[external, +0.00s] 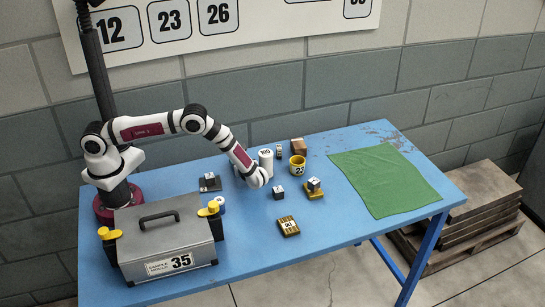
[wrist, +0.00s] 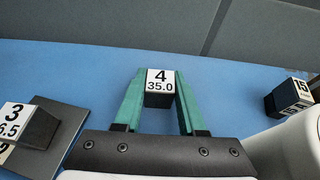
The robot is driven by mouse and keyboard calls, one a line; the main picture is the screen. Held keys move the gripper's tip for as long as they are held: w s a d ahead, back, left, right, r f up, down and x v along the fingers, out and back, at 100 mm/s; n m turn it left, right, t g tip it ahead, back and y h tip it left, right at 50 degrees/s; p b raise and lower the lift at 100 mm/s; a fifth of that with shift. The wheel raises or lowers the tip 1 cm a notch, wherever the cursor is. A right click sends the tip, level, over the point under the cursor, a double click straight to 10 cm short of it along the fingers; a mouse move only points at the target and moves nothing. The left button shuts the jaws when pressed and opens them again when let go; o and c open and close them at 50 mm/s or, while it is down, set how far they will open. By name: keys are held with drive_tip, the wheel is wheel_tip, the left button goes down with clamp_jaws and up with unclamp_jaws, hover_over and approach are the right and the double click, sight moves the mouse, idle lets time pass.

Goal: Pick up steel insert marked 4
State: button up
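The steel insert marked 4 (wrist: 160,82) is a small dark block with a white top label reading "4" and "35.0". In the wrist view it sits between the two green fingers of my gripper (wrist: 161,80), which meet its left and right sides with no clear gap. I cannot tell whether it touches the table. In the external view my gripper (external: 257,179) is low over the blue table, and the insert is hidden by the arm. Another insert marked 3 (wrist: 38,128) lies at the left on a dark plate, and one marked 15 (wrist: 290,97) stands at the right.
The front right is clear.

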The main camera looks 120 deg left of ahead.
clamp_jaws()
